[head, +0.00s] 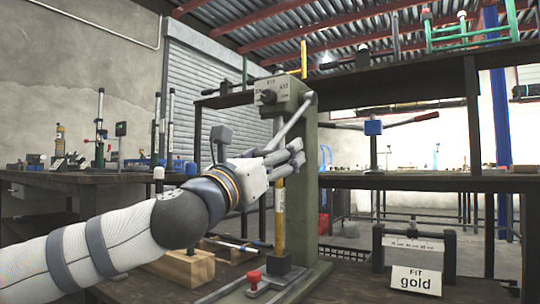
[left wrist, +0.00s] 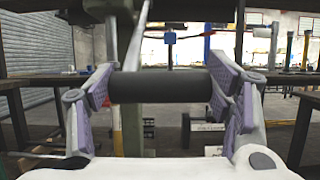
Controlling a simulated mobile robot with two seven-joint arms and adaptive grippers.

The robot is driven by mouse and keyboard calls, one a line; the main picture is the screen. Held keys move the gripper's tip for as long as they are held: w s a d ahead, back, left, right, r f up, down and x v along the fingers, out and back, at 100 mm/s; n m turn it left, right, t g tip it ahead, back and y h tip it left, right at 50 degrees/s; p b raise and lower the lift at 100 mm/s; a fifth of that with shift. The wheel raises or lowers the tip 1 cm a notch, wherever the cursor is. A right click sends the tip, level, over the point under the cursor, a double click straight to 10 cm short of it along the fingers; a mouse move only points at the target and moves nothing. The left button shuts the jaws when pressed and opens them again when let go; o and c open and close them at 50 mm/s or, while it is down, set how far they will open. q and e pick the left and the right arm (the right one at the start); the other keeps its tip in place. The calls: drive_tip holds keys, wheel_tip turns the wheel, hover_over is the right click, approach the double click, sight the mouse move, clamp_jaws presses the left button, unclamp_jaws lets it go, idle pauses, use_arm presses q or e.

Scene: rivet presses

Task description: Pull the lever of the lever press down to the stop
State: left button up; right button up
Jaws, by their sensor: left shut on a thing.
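The lever press (head: 312,190) stands upright in the middle of the head view, with a grey-green column and a boxy head at the top. Its silver lever (head: 293,118) slopes from a pivot at the right of the head down and left to my left gripper (head: 283,160). In the left wrist view a black cylindrical handle (left wrist: 160,86) lies crosswise between the purple-padded fingers of my left gripper (left wrist: 165,95), which is shut on it. The gripper hides the handle in the head view. A yellow ram (head: 279,215) hangs below the gripper. My right gripper is not in view.
A red knob (head: 254,278) and a wooden block (head: 188,266) are near the press base. A "FIT gold" sign (head: 415,281) and a black frame (head: 447,255) stand to the right. Another tool with a blue block (head: 373,127) stands behind. A cluttered bench (head: 60,180) is at left.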

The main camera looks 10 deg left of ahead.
use_arm(q)
drive_tip(key=shift+w+d+f, duration=0.15)
drive_tip(key=shift+w+f, duration=0.1)
drive_tip(key=shift+f, duration=0.35)
drive_tip(key=o, duration=1.6)
drive_tip(key=shift+w+f, duration=0.15)
drive_tip(key=shift+o, duration=0.4)
drive_tip(key=shift+w+d, duration=0.1)
drive_tip(key=shift+r, duration=0.2)
drive_tip(key=shift+s+a+f, duration=0.1)
drive_tip(key=shift+s+a, duration=0.1)
drive_tip(key=shift+s, duration=0.2)
drive_tip(key=v, duration=1.1)
drive_tip(key=shift+s, duration=0.25)
